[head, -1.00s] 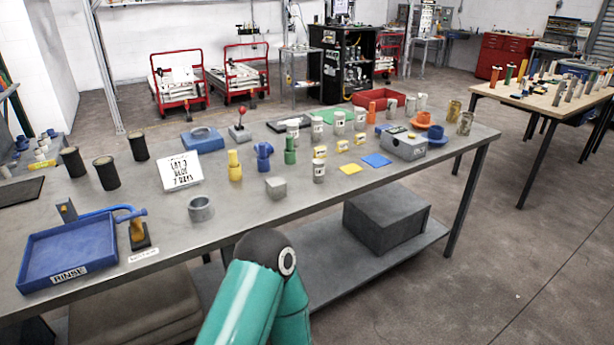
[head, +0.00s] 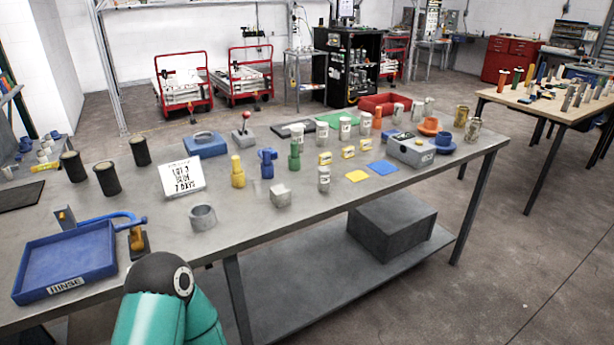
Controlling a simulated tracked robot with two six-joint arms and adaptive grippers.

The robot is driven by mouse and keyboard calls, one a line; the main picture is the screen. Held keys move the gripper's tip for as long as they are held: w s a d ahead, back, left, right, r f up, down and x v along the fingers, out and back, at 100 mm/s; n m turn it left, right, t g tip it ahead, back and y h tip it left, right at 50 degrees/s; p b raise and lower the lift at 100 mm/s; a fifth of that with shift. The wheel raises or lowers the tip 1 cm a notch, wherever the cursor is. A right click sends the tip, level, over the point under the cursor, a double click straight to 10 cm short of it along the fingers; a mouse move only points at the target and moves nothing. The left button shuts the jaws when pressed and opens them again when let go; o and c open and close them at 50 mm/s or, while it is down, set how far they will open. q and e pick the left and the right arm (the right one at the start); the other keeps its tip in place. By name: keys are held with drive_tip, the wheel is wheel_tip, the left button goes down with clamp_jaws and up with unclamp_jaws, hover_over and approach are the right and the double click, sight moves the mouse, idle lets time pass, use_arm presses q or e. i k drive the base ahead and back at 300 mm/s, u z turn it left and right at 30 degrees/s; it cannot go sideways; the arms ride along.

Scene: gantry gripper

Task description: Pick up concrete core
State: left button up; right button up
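Several cylinders that could be concrete cores stand on the long grey table; I cannot tell which one the task means. Pale labelled cylinders stand upright near its middle, one at the front (head: 324,180) and others behind, such as this one (head: 345,128). Two mottled tan cylinders stand near the right end, one further back (head: 461,115) and one nearer (head: 473,130). Dark cylinders (head: 107,178) stand at the left. Neither gripper is in view. A teal arm link of mine with a dark joint shows at the bottom left, in front of the table edge.
The table (head: 245,218) holds a blue rinse tray (head: 65,262), a sign (head: 182,177), a grey ring (head: 203,217), a grey block (head: 280,197), coloured bottles and a grey box (head: 411,150). Floor is clear at the right front.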

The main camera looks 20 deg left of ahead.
sight(324, 171)
drive_tip(key=i, duration=0.9)
drive_tip(key=z, duration=0.05)
